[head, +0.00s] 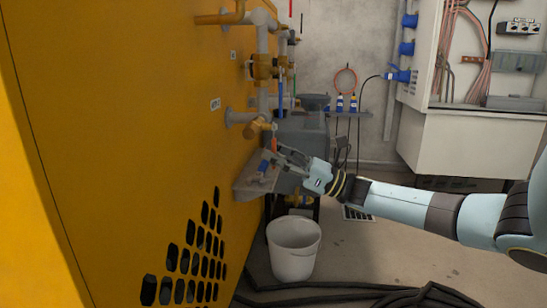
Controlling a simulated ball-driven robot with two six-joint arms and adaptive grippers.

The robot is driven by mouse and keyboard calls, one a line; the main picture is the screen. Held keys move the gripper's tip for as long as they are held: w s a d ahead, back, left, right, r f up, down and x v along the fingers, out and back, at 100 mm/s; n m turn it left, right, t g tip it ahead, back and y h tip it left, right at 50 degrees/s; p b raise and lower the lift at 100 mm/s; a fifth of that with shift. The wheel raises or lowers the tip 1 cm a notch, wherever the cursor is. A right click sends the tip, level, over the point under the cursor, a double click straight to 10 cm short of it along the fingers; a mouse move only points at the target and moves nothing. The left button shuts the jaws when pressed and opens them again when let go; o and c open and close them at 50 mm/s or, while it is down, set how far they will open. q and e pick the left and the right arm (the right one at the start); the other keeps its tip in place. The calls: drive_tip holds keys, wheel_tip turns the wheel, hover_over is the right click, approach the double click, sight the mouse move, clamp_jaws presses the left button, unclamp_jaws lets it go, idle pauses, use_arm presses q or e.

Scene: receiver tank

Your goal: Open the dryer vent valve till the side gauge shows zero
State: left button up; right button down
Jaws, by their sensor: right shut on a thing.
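A pipe stub with a brass-coloured valve (258,126) sticks out of the yellow cabinet wall. A small orange handle (274,145) hangs just below its outer end. My right gripper (270,156) reaches in from the right at this handle and is shut on it; the fingers hide part of the contact. I cannot make out a side gauge or its reading. My left gripper is not in view.
The yellow cabinet (120,120) fills the left. A white bucket (293,250) stands on the floor below my gripper. Black hose (400,297) lies at the front. Higher pipes (262,40) and a valve (261,67) are above. A white electrical cabinet (460,150) is at right.

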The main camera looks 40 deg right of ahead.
drive_tip(key=shift+f, duration=0.15)
drive_tip(key=c, duration=1.3)
unclamp_jaws()
drive_tip(key=shift+o, duration=0.2)
drive_tip(key=shift+s+d, duration=0.1)
drive_tip(key=v, duration=1.1)
drive_tip(key=shift+s+d, duration=0.2)
drive_tip(key=shift+s, duration=0.1)
drive_tip(key=shift+f, duration=0.15)
